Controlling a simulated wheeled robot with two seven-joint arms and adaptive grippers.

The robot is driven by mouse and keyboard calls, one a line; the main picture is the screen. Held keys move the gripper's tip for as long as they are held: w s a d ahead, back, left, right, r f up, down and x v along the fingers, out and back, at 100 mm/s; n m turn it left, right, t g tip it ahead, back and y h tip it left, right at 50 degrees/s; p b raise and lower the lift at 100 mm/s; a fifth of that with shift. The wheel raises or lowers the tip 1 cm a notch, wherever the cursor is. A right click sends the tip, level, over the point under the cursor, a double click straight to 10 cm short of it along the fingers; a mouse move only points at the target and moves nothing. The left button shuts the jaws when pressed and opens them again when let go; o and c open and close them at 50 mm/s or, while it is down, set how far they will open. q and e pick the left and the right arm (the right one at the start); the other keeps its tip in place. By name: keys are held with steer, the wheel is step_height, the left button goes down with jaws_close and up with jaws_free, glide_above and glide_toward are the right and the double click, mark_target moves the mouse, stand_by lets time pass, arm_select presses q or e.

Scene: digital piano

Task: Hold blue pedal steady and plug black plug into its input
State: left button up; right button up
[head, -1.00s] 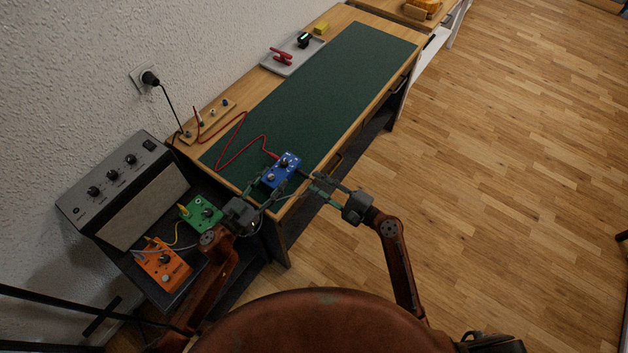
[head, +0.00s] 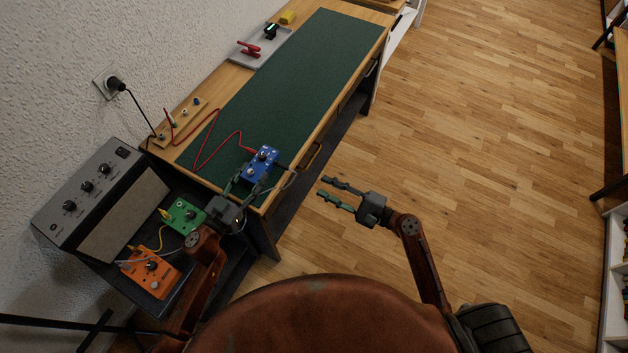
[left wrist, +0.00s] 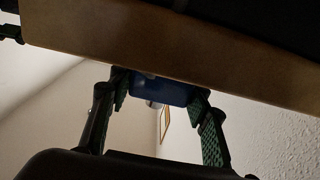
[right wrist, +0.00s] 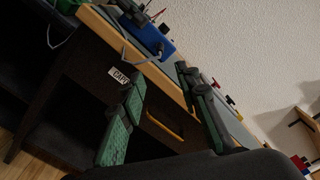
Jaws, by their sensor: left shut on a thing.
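The blue pedal (head: 262,158) lies at the near end of the green mat, by the table's front edge. My left gripper (head: 245,184) is shut on it, with a finger on each side; the left wrist view shows the blue pedal (left wrist: 160,92) between the fingertips. The black plug (head: 282,166) sits at the pedal's right side with a grey cable looping down from it. It appears to be in the input, but its seating is too small to tell. My right gripper (head: 323,187) is open and empty, right of the table and apart from the plug.
A red cable (head: 203,160) runs from the pedal's far-left side to a wooden strip. A green pedal (head: 184,215), an orange pedal (head: 150,273) and a grey amplifier (head: 88,205) stand at left. A tray (head: 262,46) is at the back. Floor space at right is free.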

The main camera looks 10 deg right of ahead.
steer(key=shift+v, duration=1)
arm_select(q)
steer(key=o, duration=1.6)
arm_select(e)
steer(key=shift+w, duration=0.1)
arm_select(q)
steer(key=shift+s, duration=0.1)
arm_select(e)
steer(key=shift+r, duration=0.1)
arm_select(q)
steer(key=shift+p+v, duration=1.3)
steer(key=shift+v, duration=1.6)
steer(key=shift+a, duration=0.1)
arm_select(e)
step_height(320, 180, up, 3)
steer(key=shift+r, duration=0.2)
arm_select(q)
steer(key=v, duration=1.2)
